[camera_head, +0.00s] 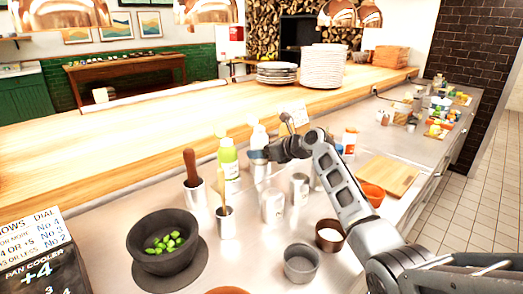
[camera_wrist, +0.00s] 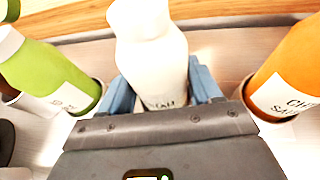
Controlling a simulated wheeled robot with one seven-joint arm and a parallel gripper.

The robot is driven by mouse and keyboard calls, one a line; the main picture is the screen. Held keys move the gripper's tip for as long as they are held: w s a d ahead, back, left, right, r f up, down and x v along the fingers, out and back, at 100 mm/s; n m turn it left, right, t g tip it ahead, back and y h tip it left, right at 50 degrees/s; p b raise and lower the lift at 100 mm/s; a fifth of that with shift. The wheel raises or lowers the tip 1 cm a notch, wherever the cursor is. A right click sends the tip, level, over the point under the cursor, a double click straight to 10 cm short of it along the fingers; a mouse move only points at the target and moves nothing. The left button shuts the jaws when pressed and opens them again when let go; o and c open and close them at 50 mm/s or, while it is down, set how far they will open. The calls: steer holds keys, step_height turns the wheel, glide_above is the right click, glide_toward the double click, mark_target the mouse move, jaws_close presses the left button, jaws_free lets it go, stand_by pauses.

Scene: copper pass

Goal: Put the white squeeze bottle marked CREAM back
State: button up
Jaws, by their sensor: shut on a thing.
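The white squeeze bottle (camera_head: 258,136) is upright at the back of the steel counter, partly hidden by my gripper (camera_head: 262,155). In the wrist view the white bottle (camera_wrist: 150,45) stands between my two blue-grey fingers (camera_wrist: 160,90), which are shut on it. Its label is mostly covered by the gripper, with only a few letters showing. I cannot tell whether its base touches a surface. A green squeeze bottle (camera_wrist: 55,75) is on its left and an orange one (camera_wrist: 290,75) on its right, each seated in a round opening. The green bottle also shows in the head view (camera_head: 228,158).
A steel pot with a wooden-handled tool (camera_head: 194,190), a brush pot (camera_head: 226,222) and steel canisters (camera_head: 272,206) stand in front. A dark mortar (camera_head: 163,245) is at the left, a cutting board (camera_head: 390,176) at the right. The raised wooden ledge (camera_head: 150,128) runs behind.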

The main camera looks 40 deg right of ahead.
steer(key=o, duration=0.8)
steer(key=v, duration=1.2)
